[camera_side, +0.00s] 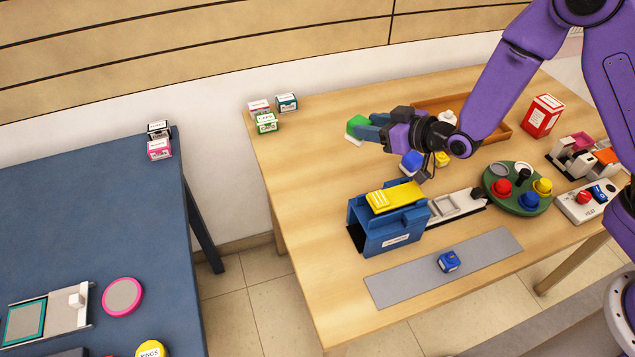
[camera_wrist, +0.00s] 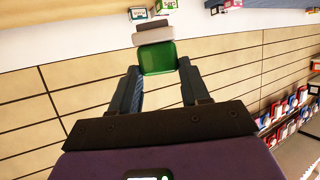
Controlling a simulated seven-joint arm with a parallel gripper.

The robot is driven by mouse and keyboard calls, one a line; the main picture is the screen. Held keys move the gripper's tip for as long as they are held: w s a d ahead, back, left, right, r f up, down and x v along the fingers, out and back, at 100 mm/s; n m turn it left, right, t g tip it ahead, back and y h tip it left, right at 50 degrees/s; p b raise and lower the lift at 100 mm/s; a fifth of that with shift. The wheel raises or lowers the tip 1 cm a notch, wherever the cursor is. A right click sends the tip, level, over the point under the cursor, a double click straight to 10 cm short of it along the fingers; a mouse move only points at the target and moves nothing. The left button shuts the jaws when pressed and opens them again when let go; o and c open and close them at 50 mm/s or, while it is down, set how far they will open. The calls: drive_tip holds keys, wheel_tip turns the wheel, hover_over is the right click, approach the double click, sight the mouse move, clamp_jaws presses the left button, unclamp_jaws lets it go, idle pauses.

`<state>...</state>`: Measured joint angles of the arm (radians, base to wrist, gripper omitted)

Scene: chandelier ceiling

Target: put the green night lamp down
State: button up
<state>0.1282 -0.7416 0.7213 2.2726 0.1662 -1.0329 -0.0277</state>
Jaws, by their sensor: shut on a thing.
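The green night lamp (camera_side: 358,124) has a green body and a pale base. My gripper (camera_side: 370,131) is shut on it and holds it toward the back left of the wooden table (camera_side: 310,190). In the wrist view the green body (camera_wrist: 158,57) sits between the fingertips (camera_wrist: 158,68), with the pale grey base (camera_wrist: 154,36) beyond it. The side view does not clearly show how far the lamp is above the tabletop.
Small boxes (camera_side: 266,123) stand at the table's back left corner. A blue holder with a yellow top (camera_side: 388,230) stands in front of my gripper. A blue object (camera_side: 412,161) is just below my wrist. An orange-brown tray (camera_side: 491,124) lies behind. The table's left part is bare.

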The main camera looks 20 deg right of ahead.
drive_tip(key=shift+w+a+f+n+g+y, duration=0.95)
drive_tip(key=shift+w+a+n+g+y, duration=0.45)
drive_tip(key=shift+a+n+g+y, duration=2.3)
drive_tip(key=shift+n+t+h, duration=0.3)
drive_tip(key=shift+n+t, duration=0.1)
drive_tip(key=shift+n, duration=0.1)
drive_tip(key=shift+a+f, duration=0.15)
drive_tip(key=shift+f, duration=2.4)
drive_tip(key=shift+a+f, duration=0.15)
drive_tip(key=shift+f, duration=2.35)
drive_tip(key=shift+f, duration=0.15)
drive_tip(key=o, duration=1)
drive_tip(key=shift+o, duration=0.2)
